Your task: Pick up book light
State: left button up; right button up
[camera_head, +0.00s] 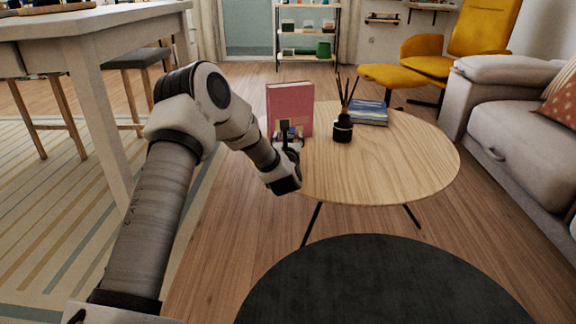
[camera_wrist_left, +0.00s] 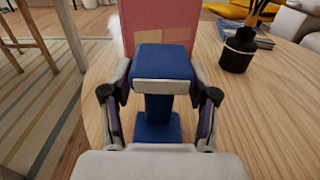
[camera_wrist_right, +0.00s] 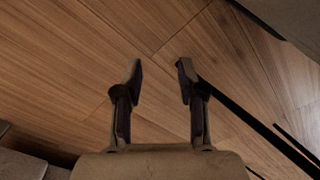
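The book light is a blue block-like thing with a head (camera_wrist_left: 163,66), a short stem and a blue base in the left wrist view. My left gripper (camera_wrist_left: 162,80) has its fingers spread on both sides of the head, with the tips close to it or touching it. I cannot tell whether they press on it. In the head view my left gripper (camera_head: 290,148) is at the left edge of the round wooden table (camera_head: 400,165), and the book light is mostly hidden there. My right gripper (camera_wrist_right: 159,72) is open and empty above the wood floor.
A pink book (camera_head: 290,105) stands upright just behind the book light. A black reed diffuser (camera_head: 343,130) is to the right, with blue books (camera_head: 370,112) behind it. The table's right and front parts are clear. A dark round surface (camera_head: 385,285) is in front.

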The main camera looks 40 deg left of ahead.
pick_arm(q)
grip_shut()
jog(key=shift+r, duration=0.1)
